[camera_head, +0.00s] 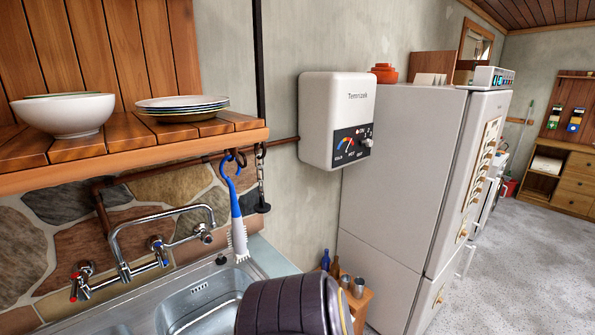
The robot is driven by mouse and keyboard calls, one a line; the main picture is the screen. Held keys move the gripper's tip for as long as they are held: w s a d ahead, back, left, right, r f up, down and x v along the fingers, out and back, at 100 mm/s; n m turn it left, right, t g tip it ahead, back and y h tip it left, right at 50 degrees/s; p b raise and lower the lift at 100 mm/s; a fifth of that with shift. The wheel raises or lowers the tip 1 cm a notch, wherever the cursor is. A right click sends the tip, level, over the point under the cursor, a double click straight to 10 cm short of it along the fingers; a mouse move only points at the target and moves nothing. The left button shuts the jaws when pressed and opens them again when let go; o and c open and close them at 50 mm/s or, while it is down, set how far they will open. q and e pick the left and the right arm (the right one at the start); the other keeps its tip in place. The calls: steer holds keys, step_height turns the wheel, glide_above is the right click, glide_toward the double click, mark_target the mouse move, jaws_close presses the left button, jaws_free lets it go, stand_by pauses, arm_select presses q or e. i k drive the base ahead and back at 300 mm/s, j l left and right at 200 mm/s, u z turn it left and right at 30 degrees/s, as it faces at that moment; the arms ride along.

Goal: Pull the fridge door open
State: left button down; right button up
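The tall white fridge (398,180) stands right of centre, against the wall. I see its side broadly, and its front at a steep angle facing right. The upper fridge door (462,215) looks shut, with a seam along its edge. A lower door (436,300) sits below it and looks shut too. A pale handle-like bar (466,262) sticks out from the front near the seam between the doors. Neither of my grippers shows in the head view. A dark ribbed rounded part, cut off at the bottom edge, is perhaps mine.
A metal sink (205,300) with a tap (165,235) is at lower left. A wooden shelf (140,155) bears a bowl and plates. A white heater (338,118) hangs beside the fridge. A small stand (360,300) holds bottles and cups. Grey floor (535,270) is open at right.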

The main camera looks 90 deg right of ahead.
mark_target(485, 110)
steer(key=z, duration=4.15)
